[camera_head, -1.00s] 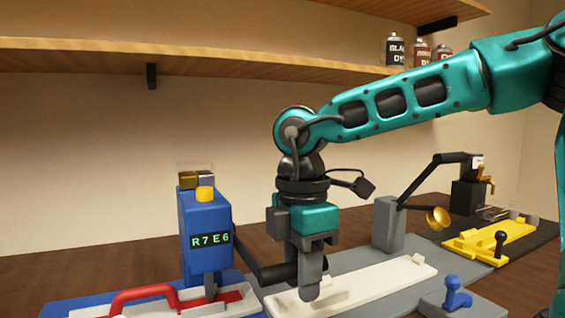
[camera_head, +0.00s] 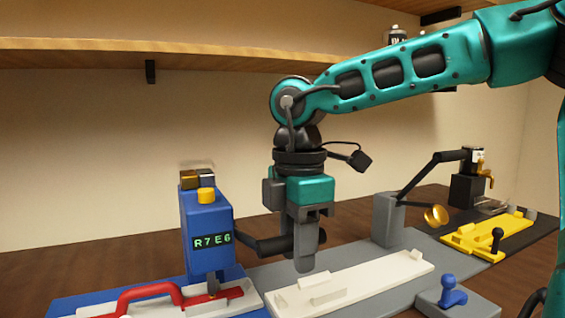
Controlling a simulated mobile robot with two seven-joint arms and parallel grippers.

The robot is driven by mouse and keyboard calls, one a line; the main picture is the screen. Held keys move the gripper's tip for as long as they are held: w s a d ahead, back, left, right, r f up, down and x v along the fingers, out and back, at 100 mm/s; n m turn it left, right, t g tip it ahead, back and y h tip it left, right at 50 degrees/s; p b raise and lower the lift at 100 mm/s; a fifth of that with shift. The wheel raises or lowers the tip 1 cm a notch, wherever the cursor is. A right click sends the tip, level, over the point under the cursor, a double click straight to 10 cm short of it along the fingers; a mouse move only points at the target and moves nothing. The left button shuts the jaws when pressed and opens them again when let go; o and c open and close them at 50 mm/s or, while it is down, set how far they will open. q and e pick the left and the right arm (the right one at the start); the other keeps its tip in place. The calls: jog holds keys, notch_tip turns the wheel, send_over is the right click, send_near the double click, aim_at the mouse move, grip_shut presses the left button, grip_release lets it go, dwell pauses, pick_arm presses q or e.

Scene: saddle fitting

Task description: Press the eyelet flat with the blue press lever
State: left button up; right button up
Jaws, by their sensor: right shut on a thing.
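The blue press (camera_head: 202,245) stands at the left, with a yellow knob on top and a display reading R7E6. Its black lever (camera_head: 262,246) sticks out to the right, roughly level. My right gripper (camera_head: 304,252) points down and is shut on the outer part of the lever, whose end shows just beyond the fingers. A red strap (camera_head: 150,291) lies on a white fixture (camera_head: 240,296) under the press head. The eyelet is too small or hidden to make out. My left gripper is not in view.
A long white fixture (camera_head: 370,274) lies on a grey mat right of the press. Behind it stands a grey press (camera_head: 388,220) with a raised black lever. A blue knob (camera_head: 453,291), a yellow fixture (camera_head: 490,237) and a black press (camera_head: 467,190) are further right.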

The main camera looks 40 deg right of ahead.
jog(key=shift+w+d+r+p, duration=0.1)
jog(key=shift+w+r+p, duration=0.1)
jog(key=shift+r+p, duration=0.75)
jog(key=shift+w+d+r+p, duration=0.1)
jog(key=shift+w+r+p, duration=0.1)
jog(key=shift+r+p, duration=0.7)
jog(key=shift+r, duration=0.55)
jog(key=shift+c, duration=0.4)
jog(key=shift+w+d+r+p, duration=0.2)
jog(key=shift+w+r+p, duration=0.45)
jog(key=shift+r, duration=0.2)
jog(key=shift+w+d+r+p, duration=0.2)
jog(key=shift+w+r+p, duration=0.3)
jog(key=shift+r+p, duration=0.25)
jog(key=o, duration=0.3)
jog(key=shift+w+d+r+p, duration=0.15)
jog(key=shift+w+r+p, duration=0.2)
jog(key=shift+w, duration=0.1)
jog(key=shift+w+d+r+p, duration=0.2)
jog(key=shift+w+p, duration=0.1)
jog(key=shift+w, duration=0.15)
jog(key=shift+o, duration=0.6)
jog(key=shift+w, duration=0.25)
jog(key=shift+o, duration=0.2)
jog(key=shift+w+d+r+p, duration=0.25)
jog(key=shift+w+r+p, duration=0.5)
jog(key=shift+p, duration=0.2)
jog(key=shift+f, duration=0.1)
jog(key=shift+c, duration=0.2)
jog(key=shift+s, duration=0.1)
